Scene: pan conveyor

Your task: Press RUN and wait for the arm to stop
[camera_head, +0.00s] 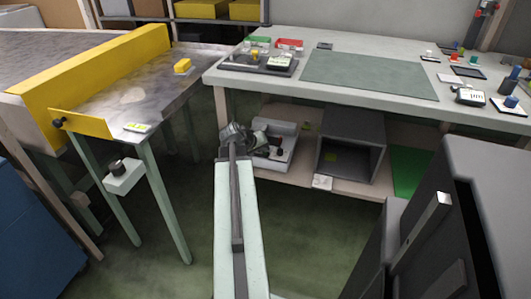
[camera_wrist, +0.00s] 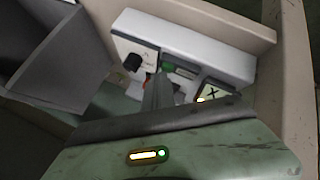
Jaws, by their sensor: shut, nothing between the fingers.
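A white device (camera_head: 285,150) sits on the lower shelf of the workbench. In the wrist view the device (camera_wrist: 190,45) shows a round black knob (camera_wrist: 132,62), a green patch (camera_wrist: 166,67) and a pale card with a black X (camera_wrist: 215,93). I cannot read a RUN label. My gripper (camera_head: 236,132) is at the shelf's left end, in front of the device and partly covering it. In the wrist view my gripper (camera_wrist: 158,90) is shut and empty, its tips close to the green patch. I cannot tell whether they touch it.
A dark grey open box (camera_head: 350,150) stands right of the device on the shelf. The workbench top (camera_head: 370,78) is above. A conveyor with a yellow rail (camera_head: 95,65) and a metal table (camera_head: 140,95) stand at left. Green floor lies below.

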